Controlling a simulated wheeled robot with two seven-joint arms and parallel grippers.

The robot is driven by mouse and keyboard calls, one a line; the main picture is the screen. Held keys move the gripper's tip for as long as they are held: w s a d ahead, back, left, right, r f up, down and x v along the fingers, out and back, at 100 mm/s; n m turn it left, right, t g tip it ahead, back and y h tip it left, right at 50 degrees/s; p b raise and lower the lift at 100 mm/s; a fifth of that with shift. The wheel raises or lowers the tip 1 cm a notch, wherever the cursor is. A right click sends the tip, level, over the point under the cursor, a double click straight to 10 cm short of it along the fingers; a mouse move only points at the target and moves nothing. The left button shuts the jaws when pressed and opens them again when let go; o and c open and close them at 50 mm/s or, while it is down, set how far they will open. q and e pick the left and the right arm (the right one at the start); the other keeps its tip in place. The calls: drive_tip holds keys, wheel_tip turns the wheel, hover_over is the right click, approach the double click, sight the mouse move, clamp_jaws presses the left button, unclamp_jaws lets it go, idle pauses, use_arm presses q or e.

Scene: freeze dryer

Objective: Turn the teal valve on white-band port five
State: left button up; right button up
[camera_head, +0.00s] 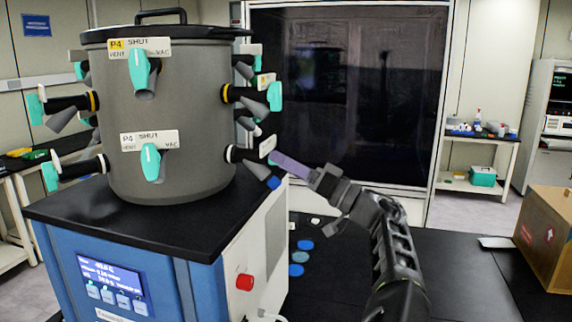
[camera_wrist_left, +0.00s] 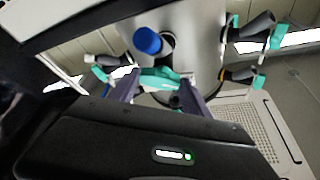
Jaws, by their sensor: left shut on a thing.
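A grey drum (camera_head: 175,120) carries several ports with teal valves. On its lower right side is a port with a white band (camera_head: 231,154) and a grey cone ending in a blue cap (camera_head: 273,183). My left gripper (camera_head: 276,158) reaches this port from the right, purple fingers at its valve. In the left wrist view, the teal valve (camera_wrist_left: 160,80) sits between the two fingers of the gripper (camera_wrist_left: 158,88), which is shut on it. The blue cap (camera_wrist_left: 147,41) is just beyond. The port's label is edge-on and unreadable. My right gripper is not in view.
An upper right port with a yellow band (camera_head: 226,93) sits above the held one. Two front valves carry P4 SHUT labels (camera_head: 150,140). A red knob (camera_head: 245,282) is on the blue-and-white base. A cardboard box (camera_head: 548,240) stands right on the black table.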

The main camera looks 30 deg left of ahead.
use_arm(q)
drive_tip(key=shift+c, duration=0.7)
drive_tip(key=shift+s+r+m+t+h+b, duration=0.1)
drive_tip(key=shift+m+t+h+b, duration=0.5)
drive_tip(key=shift+m, duration=1.25)
drive_tip(key=shift+s+m+t+h+b, duration=0.1)
drive_tip(key=shift+m+t+b, duration=0.3)
drive_tip(key=shift+m+t, duration=1)
drive_tip(key=shift+m+g, duration=0.35)
drive_tip(key=shift+g, duration=0.15)
drive_tip(key=o, duration=1.4)
drive_tip(key=shift+d, duration=0.1)
drive_tip(key=d, duration=0.2)
drive_tip(key=d+f+b, duration=0.1)
drive_tip(key=d, duration=0.2)
drive_tip(key=d+b, duration=0.1)
drive_tip(key=d, duration=0.1)
drive_tip(key=shift+s+d+f, duration=0.1)
drive_tip(key=shift+d+f, duration=0.2)
